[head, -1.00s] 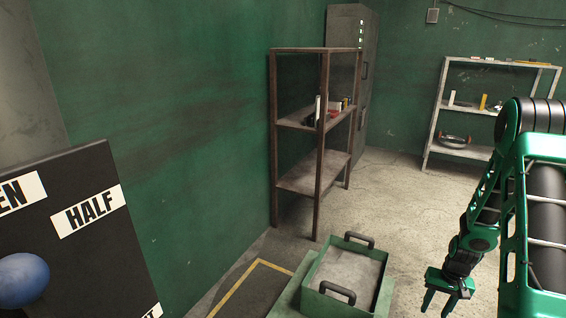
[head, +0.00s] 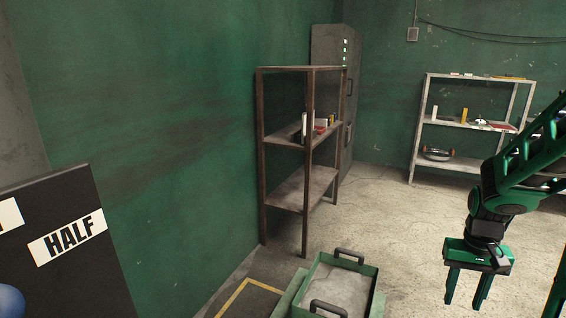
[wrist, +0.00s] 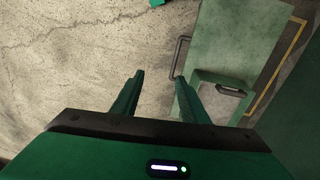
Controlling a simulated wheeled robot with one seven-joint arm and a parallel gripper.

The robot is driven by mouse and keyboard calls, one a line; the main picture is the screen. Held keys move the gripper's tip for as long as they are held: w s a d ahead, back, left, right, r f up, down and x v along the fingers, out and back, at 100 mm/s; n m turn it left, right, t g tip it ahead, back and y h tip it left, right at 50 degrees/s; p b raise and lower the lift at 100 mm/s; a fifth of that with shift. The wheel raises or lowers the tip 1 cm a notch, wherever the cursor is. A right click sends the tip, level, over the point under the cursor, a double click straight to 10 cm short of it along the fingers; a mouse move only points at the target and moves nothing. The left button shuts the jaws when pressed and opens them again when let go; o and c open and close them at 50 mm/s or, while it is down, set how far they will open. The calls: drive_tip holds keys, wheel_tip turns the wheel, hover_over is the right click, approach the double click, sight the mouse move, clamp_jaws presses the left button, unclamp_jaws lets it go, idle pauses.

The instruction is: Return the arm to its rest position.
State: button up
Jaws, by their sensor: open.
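My gripper (head: 465,288) is at the lower right of the head view, on my green arm, with its fingers pointing down. It is open, and nothing is between its fingers. In the wrist view the two fingers (wrist: 157,92) stand apart over the bare concrete floor. The gripper is to the right of a green bin and apart from it in the head view.
A green bin (head: 368,292) with dark handles stands low in the middle. A brown shelf (head: 285,188) stands against the left wall and a white shelf (head: 468,125) at the back. A dark board marked HALF (head: 100,270) is at left. The floor (head: 380,225) between is clear.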

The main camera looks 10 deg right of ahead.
drive_tip(key=s+a+r, duration=0.3)
drive_tip(key=s+r, duration=0.1)
drive_tip(key=s, duration=0.3)
drive_tip(key=s+a+r+y, duration=0.1)
drive_tip(key=s+a+r, duration=0.3)
drive_tip(key=s, duration=0.4)
drive_tip(key=shift+s+r+m, duration=0.2)
drive_tip(key=shift+r+m, duration=0.1)
drive_tip(key=shift+r, duration=0.15)
